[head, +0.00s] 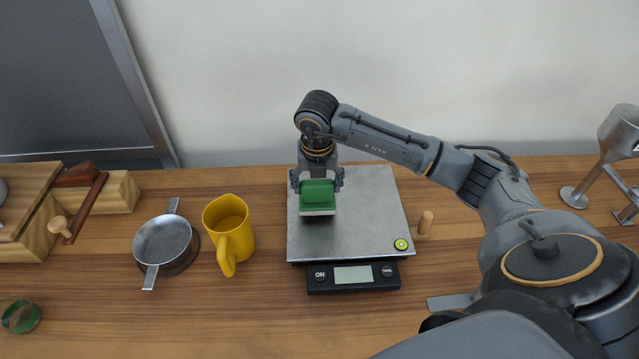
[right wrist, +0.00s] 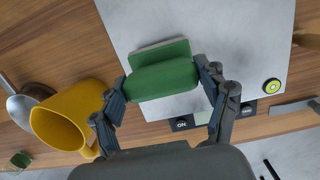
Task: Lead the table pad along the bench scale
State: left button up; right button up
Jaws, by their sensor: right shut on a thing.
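The table pad (head: 318,198) is a green block with a pale underside layer. It is over the left part of the bench scale's steel plate (head: 372,215); I cannot tell whether it touches the plate. My right gripper (head: 317,184) is above the pad with its fingers shut on the pad's two sides. In the right wrist view the pad (right wrist: 162,80) shows between the fingers, with the scale plate (right wrist: 215,30) behind it. The scale's black front panel (head: 353,277) has a display and buttons. My left gripper is in neither view.
A yellow mug (head: 237,235) stands left of the scale, with a metal strainer (head: 165,246) beyond it. A small wooden peg (head: 425,222) stands close to the scale's right side. A round green-yellow piece (head: 401,244) is at the plate's front right corner.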

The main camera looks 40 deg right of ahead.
jog(key=shift+r, duration=0.1)
dwell(0.4)
jog(key=shift+r+p, duration=1.6)
jog(key=shift+r, duration=0.9)
jog(key=shift+f, duration=0.1)
